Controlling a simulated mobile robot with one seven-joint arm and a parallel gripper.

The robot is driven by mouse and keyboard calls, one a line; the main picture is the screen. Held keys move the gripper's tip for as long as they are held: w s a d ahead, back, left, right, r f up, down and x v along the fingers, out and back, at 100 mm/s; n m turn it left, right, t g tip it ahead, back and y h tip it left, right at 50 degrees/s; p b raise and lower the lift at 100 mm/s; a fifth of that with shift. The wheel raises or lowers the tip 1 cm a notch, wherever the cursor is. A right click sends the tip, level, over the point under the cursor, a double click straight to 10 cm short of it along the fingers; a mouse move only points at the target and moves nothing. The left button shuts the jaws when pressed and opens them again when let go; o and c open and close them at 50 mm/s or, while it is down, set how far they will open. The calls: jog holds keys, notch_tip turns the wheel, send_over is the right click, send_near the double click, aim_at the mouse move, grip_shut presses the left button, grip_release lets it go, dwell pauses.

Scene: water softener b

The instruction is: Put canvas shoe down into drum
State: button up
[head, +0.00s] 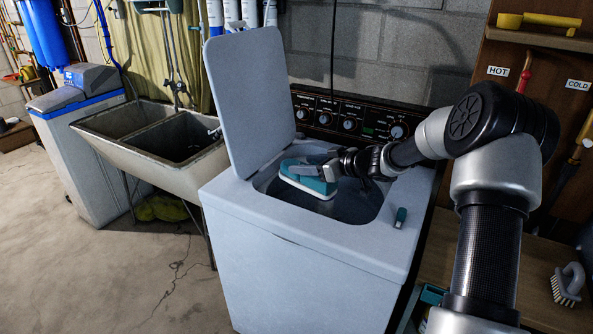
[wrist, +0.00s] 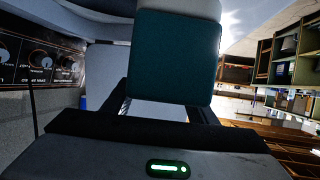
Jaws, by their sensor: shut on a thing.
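The canvas shoe (head: 309,180) is teal with a pale sole edge. My gripper (head: 326,172) is shut on it and holds it over the open top of the washer, at the drum opening. The drum (head: 350,207) shows as a dark hollow below and to the right of the shoe; its bottom cannot be made out. In the wrist view the teal shoe (wrist: 172,60) fills the upper middle, between the two dark fingers, and hides much of what lies beyond.
The washer lid (head: 250,95) stands open on the left of the opening. The control panel (head: 345,117) runs behind it. A double sink (head: 155,140) stands to the left.

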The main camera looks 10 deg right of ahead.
jog(key=shift+w+d+r, duration=0.2)
jog(key=shift+d+r, duration=0.05)
jog(key=shift+d, duration=0.45)
jog(key=shift+f+b, duration=0.4)
jog(key=shift+b, duration=0.15)
notch_tip(320, 180, down, 12)
jog(key=b, duration=1.4)
jog(key=o, duration=1.3)
jog(key=shift+c, duration=0.2)
jog(key=shift+s, duration=0.1)
